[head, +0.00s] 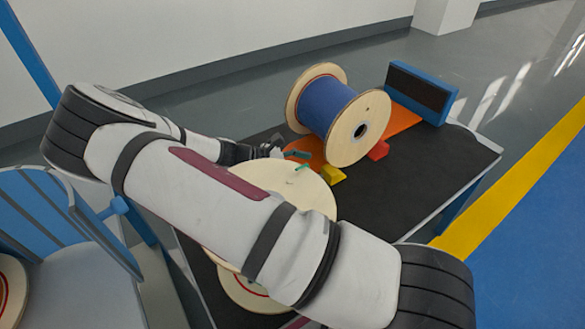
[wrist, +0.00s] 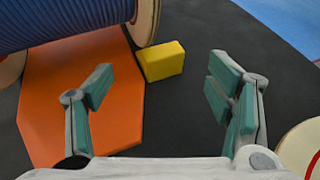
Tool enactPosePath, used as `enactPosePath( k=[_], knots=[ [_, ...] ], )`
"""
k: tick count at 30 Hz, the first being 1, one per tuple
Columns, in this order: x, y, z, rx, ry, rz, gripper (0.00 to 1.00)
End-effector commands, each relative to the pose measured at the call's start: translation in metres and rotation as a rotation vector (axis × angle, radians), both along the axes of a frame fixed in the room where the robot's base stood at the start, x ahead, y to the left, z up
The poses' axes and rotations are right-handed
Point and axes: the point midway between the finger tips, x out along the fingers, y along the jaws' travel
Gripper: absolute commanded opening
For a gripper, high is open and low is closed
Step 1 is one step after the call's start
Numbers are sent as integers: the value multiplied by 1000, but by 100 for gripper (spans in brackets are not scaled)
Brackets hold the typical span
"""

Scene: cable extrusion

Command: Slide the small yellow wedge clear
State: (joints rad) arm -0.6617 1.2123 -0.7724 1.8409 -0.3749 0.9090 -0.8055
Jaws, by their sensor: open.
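The small yellow wedge (head: 333,174) lies on the black table top at the near side of the cable reel, close to the reel's front flange. In the wrist view the yellow wedge (wrist: 162,61) sits ahead of my gripper, between the lines of its two fingers and touching or nearly touching the flange rim. My gripper (wrist: 158,92) is open and empty, with green pads on its fingers. In the head view my gripper (head: 297,160) is beside the reel, partly hidden by my arm. The blue-wound reel (head: 328,107) stands on its flanges on an orange plate (wrist: 85,95).
A red wedge (head: 378,150) lies by the reel's right flange. A blue block with a dark face (head: 420,92) stands at the table's far end. Another wooden reel (head: 315,190) is at the near end. The black table top (head: 430,165) is bare at right.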

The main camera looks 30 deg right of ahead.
Motion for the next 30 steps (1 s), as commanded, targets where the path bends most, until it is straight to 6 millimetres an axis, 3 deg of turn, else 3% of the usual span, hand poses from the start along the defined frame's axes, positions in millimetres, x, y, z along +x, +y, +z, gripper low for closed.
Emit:
enactPosePath(
  k=[6, 12, 25, 30],
  knots=[
    [-13, -33, -16, -1, 2, -3, 74],
    [-20, -51, -24, -1, 0, -2, 74],
    [-21, -57, -25, 0, 0, 0, 74],
    [-21, -57, -25, 0, 0, 0, 38]
  ],
)
